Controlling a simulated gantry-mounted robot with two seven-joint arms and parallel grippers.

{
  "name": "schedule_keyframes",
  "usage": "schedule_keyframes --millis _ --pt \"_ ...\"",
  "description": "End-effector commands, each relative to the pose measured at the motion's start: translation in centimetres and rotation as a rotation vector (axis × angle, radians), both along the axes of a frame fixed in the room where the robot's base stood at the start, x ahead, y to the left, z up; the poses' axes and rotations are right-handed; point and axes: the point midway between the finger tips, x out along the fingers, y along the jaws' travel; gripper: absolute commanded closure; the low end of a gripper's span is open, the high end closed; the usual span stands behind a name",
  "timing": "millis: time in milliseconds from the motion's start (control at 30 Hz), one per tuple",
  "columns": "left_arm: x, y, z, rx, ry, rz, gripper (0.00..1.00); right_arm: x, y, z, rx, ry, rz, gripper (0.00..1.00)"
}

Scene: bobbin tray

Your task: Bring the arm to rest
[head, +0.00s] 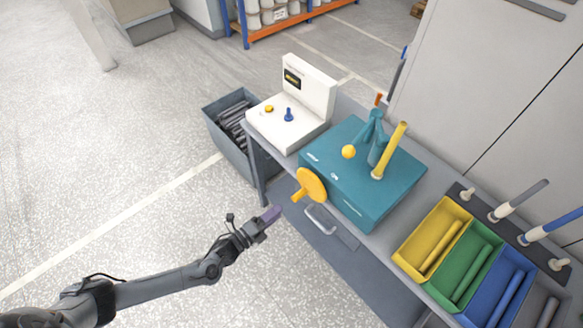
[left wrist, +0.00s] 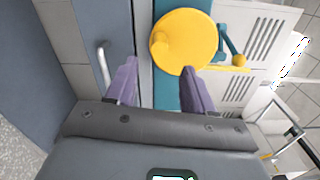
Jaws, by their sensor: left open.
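My left arm comes in from the lower left in the head view. Its gripper (head: 268,217) is in the air in front of the workbench, left of the drawer handle. In the left wrist view its two purple fingers (left wrist: 160,85) are apart with nothing between them. A yellow disc on the teal machine (head: 373,196) shows beyond the fingertips; the same yellow disc is in the head view (head: 312,184). No contact between the gripper and the bench shows. My right gripper is not in either view.
The grey bench holds a white device (head: 290,110) with buttons, and yellow (head: 425,232), green (head: 470,262) and blue (head: 492,290) trays with rods. A drawer handle (head: 320,219) sticks out at the front. A dark bin (head: 217,125) stands left of the bench. The floor left is clear.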

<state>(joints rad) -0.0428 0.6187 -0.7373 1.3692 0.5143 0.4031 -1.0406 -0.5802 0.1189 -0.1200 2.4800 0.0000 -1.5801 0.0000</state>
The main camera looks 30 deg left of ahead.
Motion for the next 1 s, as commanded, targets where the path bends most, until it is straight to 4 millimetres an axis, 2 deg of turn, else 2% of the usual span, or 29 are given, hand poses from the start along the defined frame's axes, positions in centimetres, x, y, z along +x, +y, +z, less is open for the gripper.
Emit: schedule_keyframes --millis 167,300,367,500,600,767,1000 --pt "-0.9 -0.1 -0.9 -0.003 0.019 0.000 0.47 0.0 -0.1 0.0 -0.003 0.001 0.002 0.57" --pt "-3.7 -1.4 -3.1 -0.043 0.071 0.016 0.47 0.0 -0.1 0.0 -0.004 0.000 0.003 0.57" --pt "-4.9 -2.8 -3.0 -0.098 0.079 0.036 0.47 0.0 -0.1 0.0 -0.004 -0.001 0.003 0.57" --pt "-6.5 -6.4 -0.3 -0.298 0.137 0.118 0.47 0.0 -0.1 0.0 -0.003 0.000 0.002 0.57" --pt "-6.9 -7.5 1.5 -0.468 0.268 0.216 0.47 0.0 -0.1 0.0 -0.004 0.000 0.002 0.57" --pt "-7.8 -7.5 4.1 -0.726 0.509 0.374 0.47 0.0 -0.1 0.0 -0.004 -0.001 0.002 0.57" --pt "-11.7 -5.8 8.3 -1.021 0.867 0.642 0.47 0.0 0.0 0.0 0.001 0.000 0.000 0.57"
